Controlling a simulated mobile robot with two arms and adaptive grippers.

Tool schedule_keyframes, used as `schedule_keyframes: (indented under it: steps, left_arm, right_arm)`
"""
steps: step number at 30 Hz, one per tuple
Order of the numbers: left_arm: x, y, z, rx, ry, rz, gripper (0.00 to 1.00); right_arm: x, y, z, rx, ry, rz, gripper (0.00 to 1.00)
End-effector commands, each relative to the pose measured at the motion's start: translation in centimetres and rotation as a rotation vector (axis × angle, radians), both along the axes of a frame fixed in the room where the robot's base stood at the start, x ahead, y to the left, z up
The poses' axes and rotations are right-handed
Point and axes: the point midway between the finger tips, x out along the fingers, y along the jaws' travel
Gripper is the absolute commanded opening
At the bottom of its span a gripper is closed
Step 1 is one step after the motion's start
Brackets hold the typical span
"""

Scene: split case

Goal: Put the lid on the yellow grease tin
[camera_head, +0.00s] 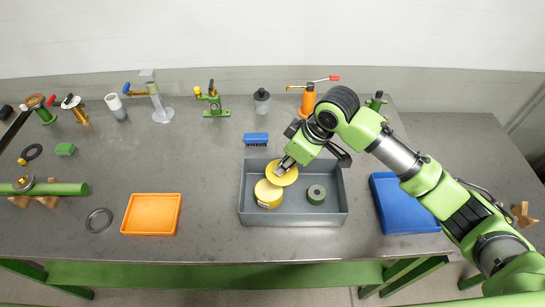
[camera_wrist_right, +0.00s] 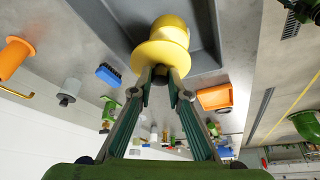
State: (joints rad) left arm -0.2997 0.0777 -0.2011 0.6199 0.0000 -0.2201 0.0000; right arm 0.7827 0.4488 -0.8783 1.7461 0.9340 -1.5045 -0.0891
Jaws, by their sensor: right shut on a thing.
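The yellow grease tin (camera_head: 267,195) stands in the left half of a grey tray (camera_head: 331,218). My right gripper (camera_head: 285,163) reaches down from the upper right and is shut on the yellow round lid (camera_head: 286,176). The lid is just above and behind the tin and overlaps its upper right in the head view. In the right wrist view the lid (camera_wrist_right: 158,55) is at the fingertips, with the tin (camera_wrist_right: 174,29) beyond it. I cannot tell whether lid and tin touch. My left gripper is not in view.
A blue tray (camera_head: 402,211) is to the right, an orange tray (camera_head: 151,213) to the left. A blue brush (camera_head: 256,138) and an orange oil can (camera_head: 308,101) stand behind.

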Motion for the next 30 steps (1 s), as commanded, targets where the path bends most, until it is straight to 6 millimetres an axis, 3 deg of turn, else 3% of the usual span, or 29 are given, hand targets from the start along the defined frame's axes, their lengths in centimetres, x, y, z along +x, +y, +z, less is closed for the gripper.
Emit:
schedule_keyframes:
  steps: [1, 4, 11, 30]
  left_arm:
    - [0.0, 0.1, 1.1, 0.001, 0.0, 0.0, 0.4]
    - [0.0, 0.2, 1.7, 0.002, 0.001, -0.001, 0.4]
    - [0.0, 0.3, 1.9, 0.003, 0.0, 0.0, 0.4]
    - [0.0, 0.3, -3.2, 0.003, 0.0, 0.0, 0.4]
  right_arm:
    - [0.1, 1.1, 0.0, 0.003, 0.006, 0.058, 0.01]
    - [0.3, 2.5, -1.0, 0.001, 0.004, 0.158, 0.01]
    - [0.4, 3.7, -2.2, -0.001, -0.001, 0.254, 0.01]
    - [0.4, 3.6, -6.8, -0.002, -0.002, 0.253, 0.01]
